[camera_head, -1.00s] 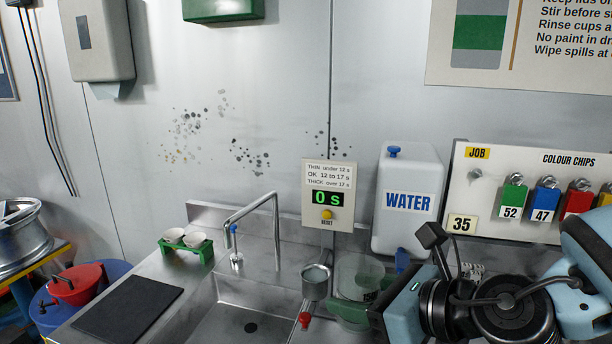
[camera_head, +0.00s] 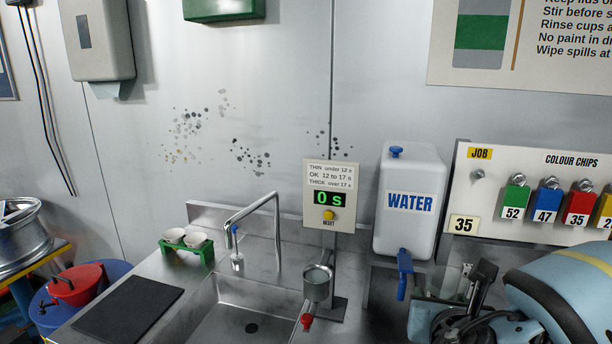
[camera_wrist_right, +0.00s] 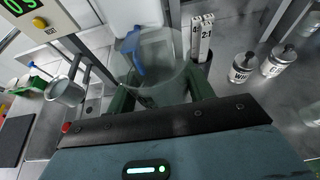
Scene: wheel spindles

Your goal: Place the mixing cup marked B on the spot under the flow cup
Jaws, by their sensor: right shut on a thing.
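The flow cup (camera_head: 317,283) is a small grey metal cup on a stand under the timer, with a red valve below it. It also shows at the left of the wrist view (camera_wrist_right: 66,92). My right gripper (camera_wrist_right: 157,90) is shut on a clear mixing cup (camera_wrist_right: 152,62), its green fingers on either side. No letter is readable on the cup. In the head view the cup (camera_head: 451,286) is largely hidden by my right arm, well to the right of the flow cup. The spot under the flow cup cannot be made out. My left gripper is out of view.
A water jug (camera_head: 408,200) with a blue tap stands behind, between flow cup and held cup. The sink (camera_head: 240,315) and its faucet (camera_head: 276,225) lie left of the flow cup. Labelled bottles (camera_wrist_right: 243,68) and a white ratio stick (camera_wrist_right: 202,40) show in the wrist view.

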